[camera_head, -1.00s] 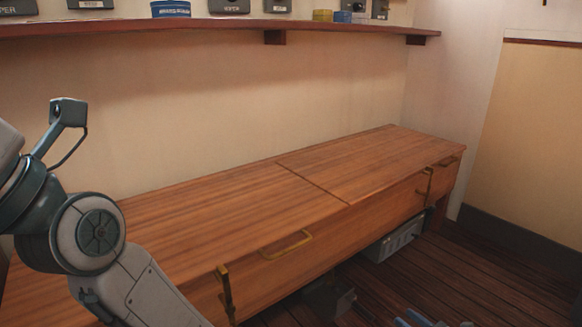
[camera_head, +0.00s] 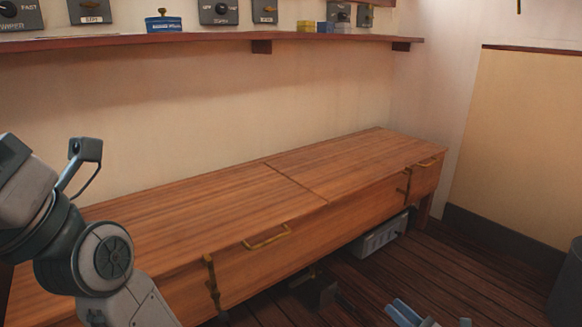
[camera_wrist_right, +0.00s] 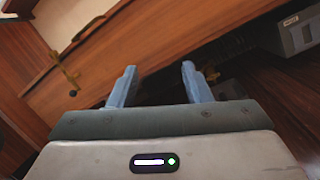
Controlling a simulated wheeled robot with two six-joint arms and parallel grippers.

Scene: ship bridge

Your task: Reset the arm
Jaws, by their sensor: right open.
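My right gripper (camera_head: 434,314) shows at the bottom edge of the head view, with its blue fingers apart. In the right wrist view my right gripper (camera_wrist_right: 159,68) is open, with nothing between its fingers. It is in front of the wooden bench (camera_head: 215,204), apart from it. My left arm (camera_head: 85,255) stands at the left of the head view, in front of the bench. Its gripper is out of the frame.
A wall shelf (camera_head: 200,44) above the bench holds several control boxes and a blue tin (camera_head: 164,24). A grey case (camera_head: 380,236) sits under the bench's right part. Brass handles (camera_head: 267,238) stick out from the bench front. The bench top and the plank floor at right are clear.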

